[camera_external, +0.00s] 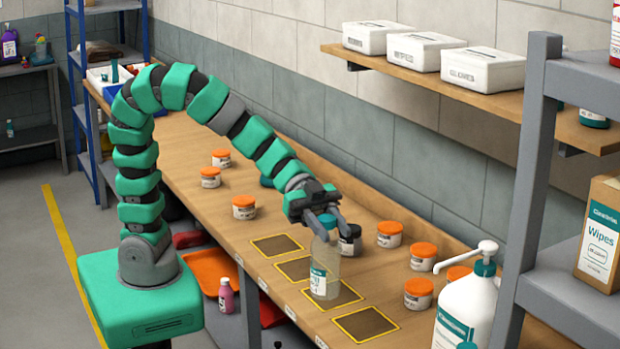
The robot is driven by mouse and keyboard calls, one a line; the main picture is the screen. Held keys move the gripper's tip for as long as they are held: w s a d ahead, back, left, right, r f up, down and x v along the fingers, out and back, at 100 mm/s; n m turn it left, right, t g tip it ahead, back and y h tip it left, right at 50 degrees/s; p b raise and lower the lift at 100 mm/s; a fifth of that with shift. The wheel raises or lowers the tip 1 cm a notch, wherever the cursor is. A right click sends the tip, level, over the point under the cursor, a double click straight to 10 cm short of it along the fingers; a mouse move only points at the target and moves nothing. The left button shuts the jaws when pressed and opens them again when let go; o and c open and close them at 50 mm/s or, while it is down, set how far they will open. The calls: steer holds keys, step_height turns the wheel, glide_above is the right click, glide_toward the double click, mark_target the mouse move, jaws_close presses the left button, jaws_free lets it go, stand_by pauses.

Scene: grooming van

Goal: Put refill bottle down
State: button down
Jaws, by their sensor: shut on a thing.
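The refill bottle (325,268) is clear with a teal cap and a white and teal label. It is upright over the third of the yellow-edged dark squares along the wooden bench's front edge. My gripper (325,217) is shut on it near the cap, from above and behind. The bottle's base overlaps the third square (345,296); I cannot tell whether it touches the bench or hangs just above it. The other squares, such as the front one (365,325), look empty.
A dark-lidded jar (349,241) stands close behind the bottle. Several orange-lidded jars, one here (390,234), stand along the bench (205,215). A large pump bottle (467,305) and a grey rack (532,170) are at the right. A shelf with white boxes (425,50) is above.

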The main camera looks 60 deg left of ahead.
steer(key=shift+w+a+r, duration=0.1)
steer(key=shift+w+r, duration=0.1)
steer(key=shift+r, duration=0.45)
steer(key=shift+w+a+r, duration=0.1)
steer(key=shift+w+r, duration=0.1)
steer(key=shift+r, duration=0.4)
steer(key=w+a+n+t+y+b, duration=0.35)
steer(key=w+a+n+t, duration=0.6)
steer(key=w+a, duration=1.75)
steer(key=w+a+n+t+y+b, duration=0.1)
steer(key=w+a+n+t+y, duration=0.25)
steer(key=a, duration=1.75)
steer(key=a+n+t+y+b, duration=0.2)
steer(key=a+n+y, duration=0.4)
steer(key=a, duration=1.5)
steer(key=shift+m+y, duration=0.5)
steer(key=shift+y, duration=0.3)
steer(key=f, duration=0.5)
steer(key=shift+a+f, duration=0.1)
steer(key=shift+a, duration=0.15)
